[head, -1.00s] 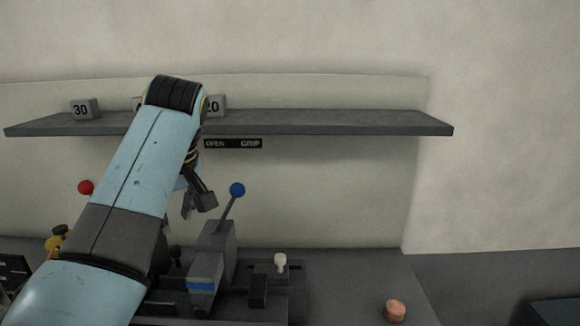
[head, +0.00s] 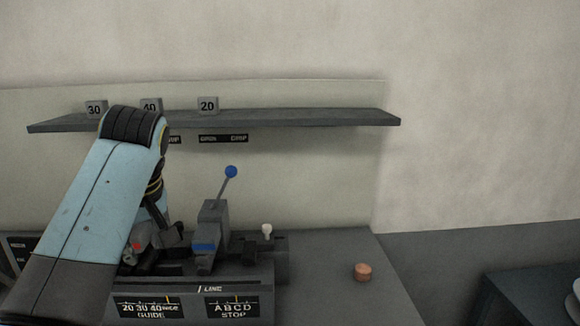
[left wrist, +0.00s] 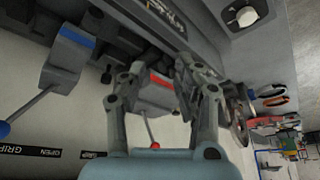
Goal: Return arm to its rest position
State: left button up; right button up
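My left gripper (head: 158,228) hangs down behind the arm, near the left part of the bench machine (head: 190,286). In the left wrist view its two fingers (left wrist: 155,75) are spread, with nothing held. Beyond the gap stands a grey lever block with a red band (left wrist: 160,82); its red ball (left wrist: 154,146) shows below. I cannot tell whether the fingers touch the block. My right gripper is not in view.
A blue-knobbed lever (head: 230,172) stands right of the gripper, with a white knob (head: 267,230) beside it. A shelf (head: 300,119) with number blocks is above. A copper coil (head: 363,271) lies on the otherwise clear right bench. A dark box (head: 520,292) is at far right.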

pick_arm(q)
jog(key=s+a+f+m, duration=0.2)
jog(key=s+f, duration=0.2)
jog(key=s, duration=0.4)
jog(key=s+a+f+m, duration=0.1)
jog(key=s+f+m, duration=0.1)
jog(key=s+f, duration=0.35)
jog(key=s+r+m+h, duration=0.2)
jog(key=s+m, duration=0.4)
jog(key=s, duration=1.1)
jog(key=s+a+f+b, duration=0.15)
jog(key=f+b, duration=0.45)
jog(key=f, duration=1.4)
jog(key=s+f+b, duration=0.2)
jog(key=f+b, duration=0.3)
jog(key=f, duration=1.5)
jog(key=s+a+f+g+b, duration=0.1)
jog(key=s+f+b, duration=0.6)
jog(key=s+f, duration=1)
notch_tip(320, 180, down, 3)
jog(key=shift+f+n+g, duration=0.1)
jog(key=shift+n+g, duration=0.2)
jog(key=shift+g, duration=0.2)
jog(key=shift+a, duration=0.1)
